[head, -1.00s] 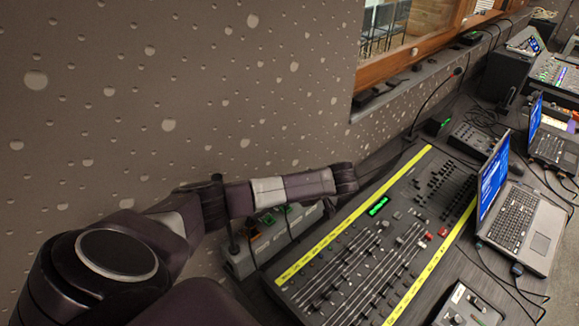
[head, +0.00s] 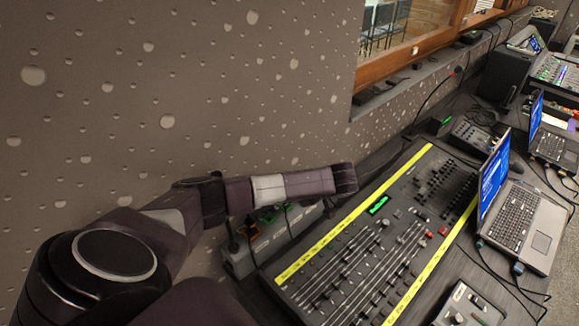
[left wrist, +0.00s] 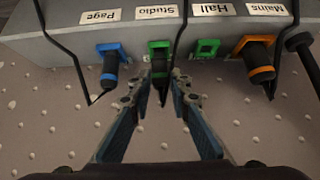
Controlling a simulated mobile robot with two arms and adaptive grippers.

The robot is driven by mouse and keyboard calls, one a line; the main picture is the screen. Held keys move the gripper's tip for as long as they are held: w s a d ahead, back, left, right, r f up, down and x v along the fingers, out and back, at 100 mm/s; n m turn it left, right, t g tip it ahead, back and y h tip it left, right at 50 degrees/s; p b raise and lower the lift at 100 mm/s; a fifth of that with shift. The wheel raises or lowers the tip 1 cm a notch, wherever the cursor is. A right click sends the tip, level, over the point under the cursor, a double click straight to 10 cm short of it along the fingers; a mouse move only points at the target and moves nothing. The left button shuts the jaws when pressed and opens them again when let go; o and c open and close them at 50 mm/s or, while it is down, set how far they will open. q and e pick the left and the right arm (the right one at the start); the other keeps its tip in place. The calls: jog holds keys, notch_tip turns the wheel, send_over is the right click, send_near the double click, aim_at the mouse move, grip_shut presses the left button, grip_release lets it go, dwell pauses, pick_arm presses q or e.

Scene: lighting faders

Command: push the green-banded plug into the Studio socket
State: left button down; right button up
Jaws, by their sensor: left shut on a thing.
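In the left wrist view my left gripper (left wrist: 168,75) is shut on the dark plug (left wrist: 161,93), whose front end lines up with the green-framed Studio socket (left wrist: 158,45). The fingers hide much of the plug, including most of its band. The plug's front meets the socket opening; how deep it sits I cannot tell. The label Studio (left wrist: 157,17) appears upside down above the socket. In the head view my left arm reaches across to the socket box (head: 262,244), and its gripper is hidden. My right gripper is not in view.
A green-framed Hall socket (left wrist: 207,47) beside it is empty. A blue-banded plug (left wrist: 110,70) sits at Page and an orange-banded plug (left wrist: 261,70) at Mains. Black cables pass in front of the box. A fader desk (head: 360,255) and laptop (head: 515,212) stand to the right.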

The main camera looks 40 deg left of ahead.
pick_arm(q)
jog(key=shift+f+b, duration=0.55)
jog(key=shift+f, duration=0.1)
dwell(1.0)
jog(key=shift+s+f, duration=0.15)
dwell(0.5)
jog(key=c, duration=1.7)
grip_release()
jog(key=shift+v, duration=5.95)
